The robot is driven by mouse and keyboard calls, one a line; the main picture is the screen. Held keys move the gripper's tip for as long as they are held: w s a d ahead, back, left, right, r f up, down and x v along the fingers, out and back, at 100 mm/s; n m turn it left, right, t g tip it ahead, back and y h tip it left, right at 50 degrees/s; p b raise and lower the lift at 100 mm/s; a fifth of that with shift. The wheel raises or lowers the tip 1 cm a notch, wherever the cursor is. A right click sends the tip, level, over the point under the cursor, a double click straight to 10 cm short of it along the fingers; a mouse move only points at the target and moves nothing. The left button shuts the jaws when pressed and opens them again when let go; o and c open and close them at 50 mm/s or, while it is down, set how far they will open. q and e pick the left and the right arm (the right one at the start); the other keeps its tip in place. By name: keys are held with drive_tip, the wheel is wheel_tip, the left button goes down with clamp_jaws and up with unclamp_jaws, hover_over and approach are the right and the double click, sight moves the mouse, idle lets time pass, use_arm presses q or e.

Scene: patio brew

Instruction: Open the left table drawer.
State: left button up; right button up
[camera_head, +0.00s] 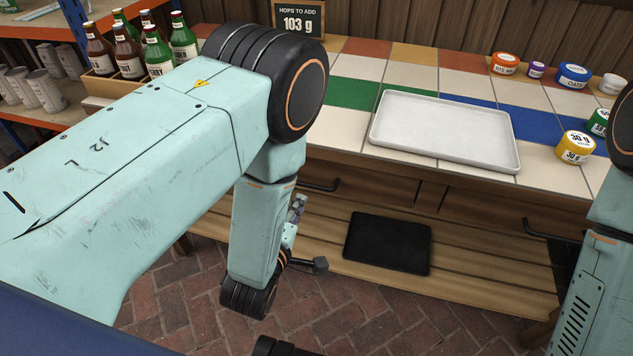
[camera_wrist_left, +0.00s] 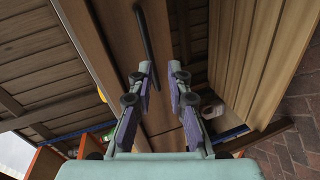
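The left table drawer (camera_head: 375,188) is a brown wooden front under the tiled tabletop, and it looks shut. Its dark bar handle (camera_head: 322,187) is partly hidden behind my left arm in the head view. In the left wrist view the handle (camera_wrist_left: 147,45) runs lengthwise ahead of the fingers, close to the left-hand fingertip. My left gripper (camera_head: 297,208) is mostly hidden by my forearm, close below the handle. In the wrist view my left gripper (camera_wrist_left: 160,68) is open, with nothing held between its purple-padded fingers. My right gripper is out of view.
A white tray (camera_head: 445,128) stands on the tiled tabletop. Several labelled tubs, such as a yellow one (camera_head: 575,146), stand at the right. A right handle (camera_head: 545,232) is near my right arm. A black mat (camera_head: 388,243) lies on the lower shelf. Bottles stand at upper left.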

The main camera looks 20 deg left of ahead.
sight(307, 186)
use_arm(q)
drive_tip(key=shift+n+t, duration=0.3)
drive_tip(key=shift+n, duration=0.6)
drive_tip(key=shift+r+b+x, duration=0.15)
drive_tip(key=shift+b+x, duration=0.3)
drive_tip(key=shift+x, duration=0.85)
drive_tip(key=shift+r+b+x, duration=0.2)
drive_tip(key=shift+b+x, duration=0.25)
drive_tip(key=shift+x, duration=0.85)
drive_tip(key=shift+r+b+x, duration=0.15)
drive_tip(key=shift+b+x, duration=0.3)
drive_tip(key=shift+x, duration=0.85)
drive_tip(key=shift+w+a, duration=0.1)
clamp_jaws()
